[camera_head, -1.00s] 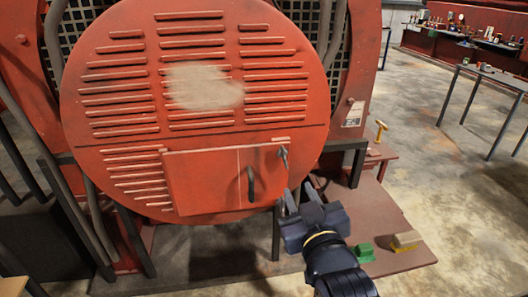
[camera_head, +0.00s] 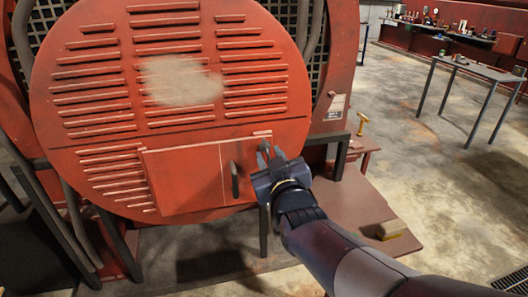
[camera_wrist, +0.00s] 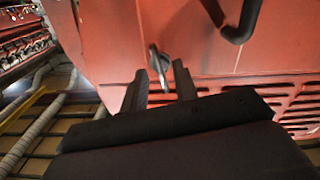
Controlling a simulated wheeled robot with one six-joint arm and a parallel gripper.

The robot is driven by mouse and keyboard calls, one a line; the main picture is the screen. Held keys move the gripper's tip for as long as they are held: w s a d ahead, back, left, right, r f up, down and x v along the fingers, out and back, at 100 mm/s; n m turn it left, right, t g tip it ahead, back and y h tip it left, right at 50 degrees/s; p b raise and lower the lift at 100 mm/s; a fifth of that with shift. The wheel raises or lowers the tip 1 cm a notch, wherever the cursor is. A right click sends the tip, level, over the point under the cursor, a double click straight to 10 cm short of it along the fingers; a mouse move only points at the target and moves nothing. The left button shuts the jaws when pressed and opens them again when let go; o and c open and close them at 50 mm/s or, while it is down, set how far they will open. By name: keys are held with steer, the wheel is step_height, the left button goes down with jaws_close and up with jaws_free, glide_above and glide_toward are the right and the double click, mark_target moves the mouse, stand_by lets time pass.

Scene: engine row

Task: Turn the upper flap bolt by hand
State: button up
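The round red louvred cover (camera_head: 185,125) has a plain red flap (camera_head: 185,180) in its lower part. The upper flap bolt (camera_head: 264,147) is a small grey piece at the flap's upper right corner, largely hidden by my gripper in the head view. My gripper (camera_head: 269,158) is up against that corner. In the wrist view the bolt (camera_wrist: 158,65) appears between the two dark fingertips of my gripper (camera_wrist: 160,75), with gaps on both sides. The fingers are open; whether they touch the bolt cannot be told.
A dark bar handle (camera_head: 235,181) stands out from the flap, left of my gripper; it also shows in the wrist view (camera_wrist: 242,22). A brass T-shaped piece (camera_head: 361,124) and a tan block (camera_head: 391,229) are at the right. A table (camera_head: 475,69) stands farther off.

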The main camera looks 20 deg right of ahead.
steer(key=shift+w, duration=0.6)
jaws_close()
steer(key=shift+f+m+b, duration=0.25)
steer(key=shift+m+b, duration=0.35)
steer(key=shift+b, duration=0.4)
steer(key=shift+r+m+b, duration=0.2)
steer(key=shift+m+b, duration=0.6)
jaws_free()
steer(key=shift+s, duration=0.1)
